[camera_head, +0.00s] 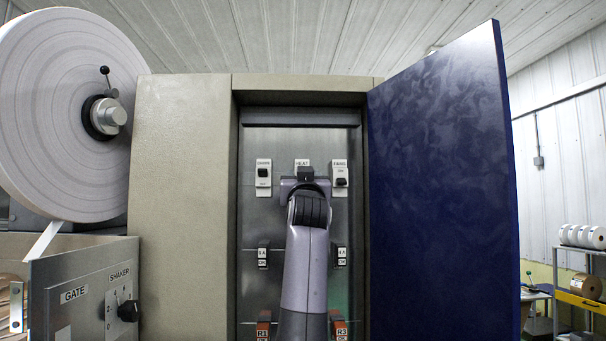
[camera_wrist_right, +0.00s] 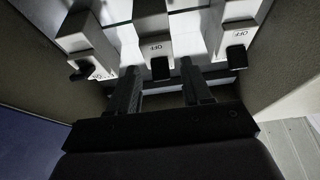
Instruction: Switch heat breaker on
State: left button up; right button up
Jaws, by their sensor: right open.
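The heat breaker (camera_head: 301,163) is the middle one of three white breakers in the top row inside the open cabinet. Its HEAT label shows above my right gripper (camera_head: 305,182), which hides much of it. In the right wrist view the middle breaker (camera_wrist_right: 152,22) has a black lever (camera_wrist_right: 160,69) beside an OFF mark. The two fingers of my right gripper (camera_wrist_right: 160,80) are open, one on each side of this lever, with a gap visible around it. Whether they touch the breaker face cannot be told. My left gripper is not in view.
White breakers stand left (camera_head: 263,173) and right (camera_head: 340,174) of the heat breaker, close to my gripper. The blue door (camera_head: 440,190) stands open at right. A large paper roll (camera_head: 65,110) is at left.

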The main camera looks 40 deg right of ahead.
jog(key=shift+w+d, duration=0.1)
jog(key=shift+c, duration=0.3)
grip_shut()
jog(key=shift+r+g+y, duration=0.65)
jog(key=shift+g+y, duration=0.2)
jog(key=shift+g, duration=0.15)
jog(key=shift+r+g+y, duration=0.6)
jog(key=shift+g+y, duration=0.25)
jog(key=shift+g, duration=0.15)
jog(key=shift+c, duration=0.5)
grip_release()
jog(key=shift+o, duration=0.8)
jog(key=shift+w+f, duration=0.1)
